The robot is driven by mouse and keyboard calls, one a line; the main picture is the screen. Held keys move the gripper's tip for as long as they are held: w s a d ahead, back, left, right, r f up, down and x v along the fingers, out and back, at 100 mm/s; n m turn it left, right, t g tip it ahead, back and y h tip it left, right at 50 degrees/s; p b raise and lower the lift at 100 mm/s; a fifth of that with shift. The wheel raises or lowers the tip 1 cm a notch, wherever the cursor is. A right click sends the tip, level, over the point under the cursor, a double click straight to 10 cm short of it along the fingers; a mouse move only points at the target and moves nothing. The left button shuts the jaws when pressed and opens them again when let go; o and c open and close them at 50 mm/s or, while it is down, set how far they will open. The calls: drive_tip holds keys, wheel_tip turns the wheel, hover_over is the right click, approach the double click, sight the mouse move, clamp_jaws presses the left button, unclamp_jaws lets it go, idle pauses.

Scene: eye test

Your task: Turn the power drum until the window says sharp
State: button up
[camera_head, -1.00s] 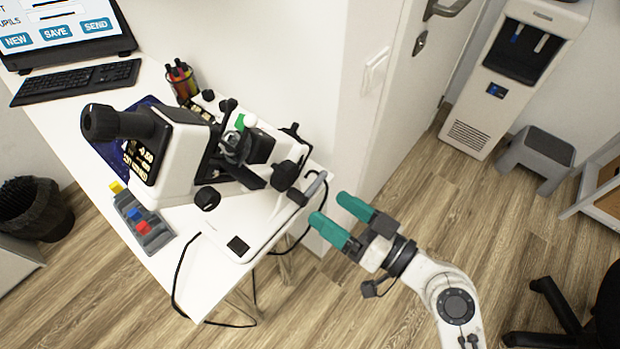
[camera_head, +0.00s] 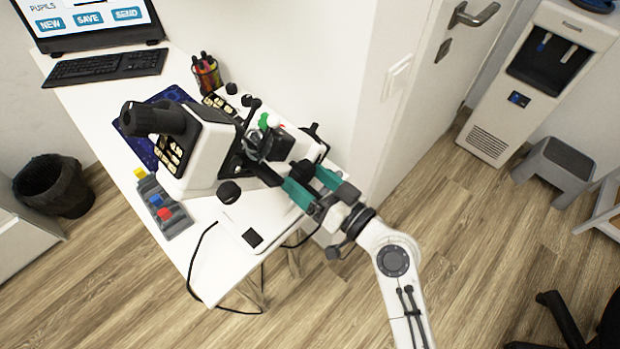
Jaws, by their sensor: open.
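The white lensmeter (camera_head: 208,152) with a black eyepiece (camera_head: 150,119) stands on the white table. Its side panel (camera_head: 171,158) shows pale characters too small to read, so I cannot tell what the window says. A dark round knob (camera_head: 303,171), which looks like the power drum, sits at the lensmeter's right side. My gripper (camera_head: 305,179) is open, with its teal fingers reaching in from the lower right. The fingertips are at the knob, one on each side of it as seen here. I cannot tell whether they touch it. The fingers partly hide the knob.
Another black knob (camera_head: 229,192) is on the lensmeter's near side. A grey tray with coloured blocks (camera_head: 178,222), a pen cup (camera_head: 206,75), a keyboard (camera_head: 105,68) and a laptop (camera_head: 100,38) are on the table. A wall (camera_head: 335,80) stands close behind.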

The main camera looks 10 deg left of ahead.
drive_tip(key=c, duration=1.1)
drive_tip(key=shift+o, duration=0.2)
drive_tip(key=shift+m, duration=1.4)
drive_tip(key=o, duration=1.1)
drive_tip(key=shift+c, duration=0.2)
drive_tip(key=shift+s+d, duration=0.1)
drive_tip(key=b+v, duration=0.2)
drive_tip(key=v, duration=0.8)
drive_tip(key=shift+s+d, duration=0.25)
